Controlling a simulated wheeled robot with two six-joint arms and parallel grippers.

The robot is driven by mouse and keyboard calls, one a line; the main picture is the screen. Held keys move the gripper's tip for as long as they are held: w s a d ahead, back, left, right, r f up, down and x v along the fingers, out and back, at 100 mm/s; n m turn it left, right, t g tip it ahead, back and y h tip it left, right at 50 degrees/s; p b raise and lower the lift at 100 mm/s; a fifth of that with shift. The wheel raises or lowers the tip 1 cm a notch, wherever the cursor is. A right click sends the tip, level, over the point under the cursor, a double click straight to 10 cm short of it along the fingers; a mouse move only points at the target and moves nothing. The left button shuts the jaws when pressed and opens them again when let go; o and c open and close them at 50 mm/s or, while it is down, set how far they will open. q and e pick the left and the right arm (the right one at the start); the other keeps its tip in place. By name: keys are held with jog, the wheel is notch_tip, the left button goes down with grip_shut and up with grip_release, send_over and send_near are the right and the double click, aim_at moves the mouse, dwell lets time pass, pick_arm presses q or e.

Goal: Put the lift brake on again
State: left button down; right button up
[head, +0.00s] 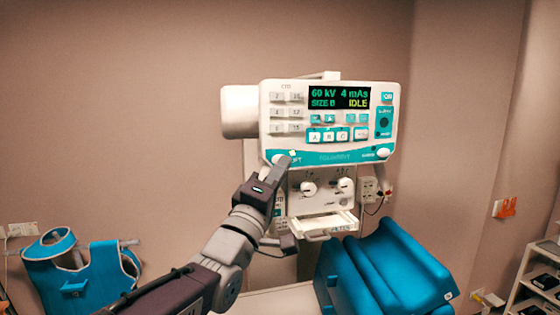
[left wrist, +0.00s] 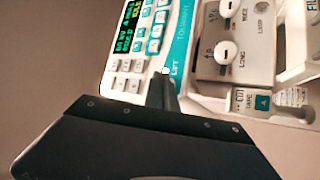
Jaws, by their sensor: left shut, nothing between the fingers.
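The white control head (head: 268,128) hangs on the wall side with a teal strip along its lower edge. A label reading LIFT is at the strip's left end, and a small white lift switch (head: 292,153) shows beside it. My left gripper (head: 284,166) is shut and empty, with its fingertips at this lift corner. In the left wrist view the fingertips (left wrist: 163,88) lie just by the LIFT label and cover part of that corner. I cannot tell whether they touch the switch or which way it is set. My right gripper is not in view.
The display (head: 339,97) reads 60 kV, 4 mAs, SIZE B, IDLE. Below the head are two white knobs (head: 308,188) and a pulled-out tray (head: 318,224).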

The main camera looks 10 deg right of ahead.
pick_arm(q)
jog(key=shift+w, duration=0.15)
jog(key=shift+w, duration=0.35)
jog(key=shift+w, duration=0.35)
dwell(0.9)
jog(key=shift+s+b, duration=0.65)
jog(key=shift+s, duration=0.2)
